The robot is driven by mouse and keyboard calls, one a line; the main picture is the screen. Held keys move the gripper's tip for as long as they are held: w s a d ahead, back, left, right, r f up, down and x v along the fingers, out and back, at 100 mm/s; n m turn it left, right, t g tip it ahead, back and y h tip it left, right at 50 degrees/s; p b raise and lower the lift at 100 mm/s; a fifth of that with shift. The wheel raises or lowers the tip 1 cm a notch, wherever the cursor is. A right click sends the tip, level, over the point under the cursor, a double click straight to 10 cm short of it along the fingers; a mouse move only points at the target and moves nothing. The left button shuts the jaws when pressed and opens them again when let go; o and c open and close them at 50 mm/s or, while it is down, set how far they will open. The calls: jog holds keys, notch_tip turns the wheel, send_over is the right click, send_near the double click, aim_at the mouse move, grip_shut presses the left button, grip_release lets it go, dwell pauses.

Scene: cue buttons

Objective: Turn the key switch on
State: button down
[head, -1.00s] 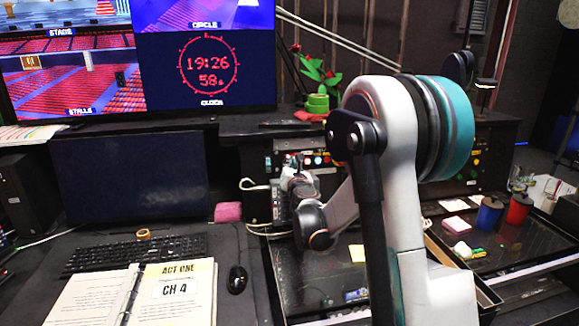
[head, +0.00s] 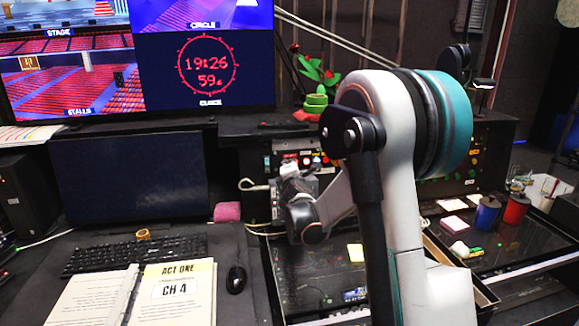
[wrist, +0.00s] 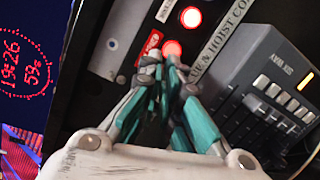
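My gripper (wrist: 163,62) points at the dark control panel (wrist: 92,62) in the wrist view. Its fingertips are close together, just below a lit red round button (wrist: 172,48) and a red label (wrist: 152,43). I cannot tell whether the tips touch the panel or grip something small. No key switch shows clearly; the fingertips may hide it. In the head view my gripper (head: 291,168) is in front of the panel (head: 258,160), and its fingers are too small to read.
A second lit red button (wrist: 190,17) is above the fingertips. A grey fader console (wrist: 262,85) stands close to the right of the gripper. In the head view, a monitor (head: 130,178), keyboard (head: 135,253) and open script (head: 180,292) are on the left.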

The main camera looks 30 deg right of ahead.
jog(key=shift+f+m+g, duration=0.1)
jog(key=shift+m+g, duration=0.2)
jog(key=shift+m, duration=1.4)
jog(key=c, duration=1.8)
grip_release()
jog(key=shift+s, duration=0.15)
jog(key=v, duration=1.1)
jog(key=shift+s+a, duration=0.2)
jog(key=shift+s, duration=0.15)
